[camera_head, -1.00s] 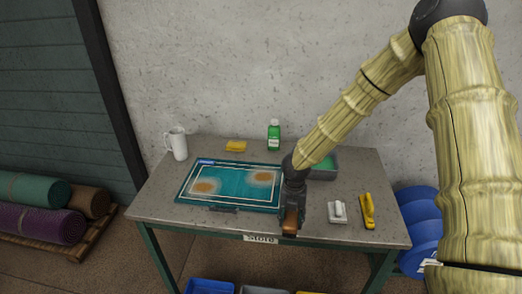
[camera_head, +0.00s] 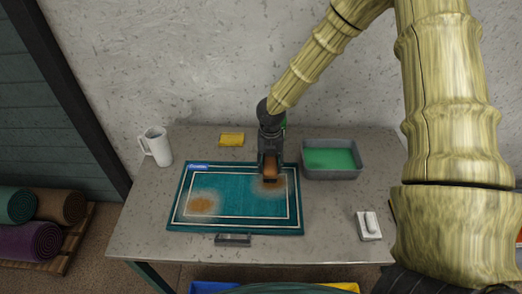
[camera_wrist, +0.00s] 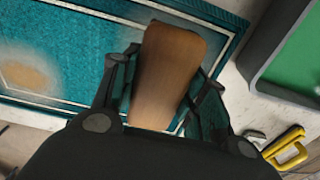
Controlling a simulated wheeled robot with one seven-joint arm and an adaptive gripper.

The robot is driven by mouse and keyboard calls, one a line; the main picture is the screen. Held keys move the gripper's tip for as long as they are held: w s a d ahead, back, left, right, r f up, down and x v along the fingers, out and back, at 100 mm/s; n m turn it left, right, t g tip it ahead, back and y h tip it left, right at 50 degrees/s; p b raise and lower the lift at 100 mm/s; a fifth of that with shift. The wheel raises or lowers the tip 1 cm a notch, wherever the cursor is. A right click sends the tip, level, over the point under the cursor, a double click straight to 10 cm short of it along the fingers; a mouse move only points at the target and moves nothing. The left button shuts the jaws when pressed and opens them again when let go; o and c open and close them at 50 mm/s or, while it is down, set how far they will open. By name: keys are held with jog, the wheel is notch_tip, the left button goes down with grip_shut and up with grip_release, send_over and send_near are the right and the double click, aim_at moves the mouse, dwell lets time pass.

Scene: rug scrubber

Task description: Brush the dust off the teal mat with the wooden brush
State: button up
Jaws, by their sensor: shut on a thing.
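The teal mat (camera_head: 236,211) lies flat on the table, with a white double border line and a blue label at its upper left. One brown dust patch (camera_head: 203,205) shows at its left. A second dust patch (camera_head: 266,187) shows at the upper right, partly hidden by the brush and gripper. My gripper (camera_head: 270,165) is shut on the wooden brush (camera_wrist: 168,75), over the mat's upper right part. The brush's brown wooden back also shows in the head view (camera_head: 270,167). Its bristles are hidden, so I cannot tell whether they touch the mat.
A grey tray with green content (camera_head: 333,173) stands close to the mat's right. A dark bracket (camera_head: 233,240) sits at the mat's front edge. Bare tabletop lies front right.

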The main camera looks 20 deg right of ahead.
jog(key=shift+w+d, duration=0.1)
jog(key=shift+w, duration=0.15)
notch_tip(320, 180, down, 4)
jog(key=b, duration=0.4)
jog(key=shift+f+b, duration=0.3)
jog(key=shift+b, duration=0.1)
jog(key=shift+f, duration=0.6)
jog(key=shift+s+r, duration=0.1)
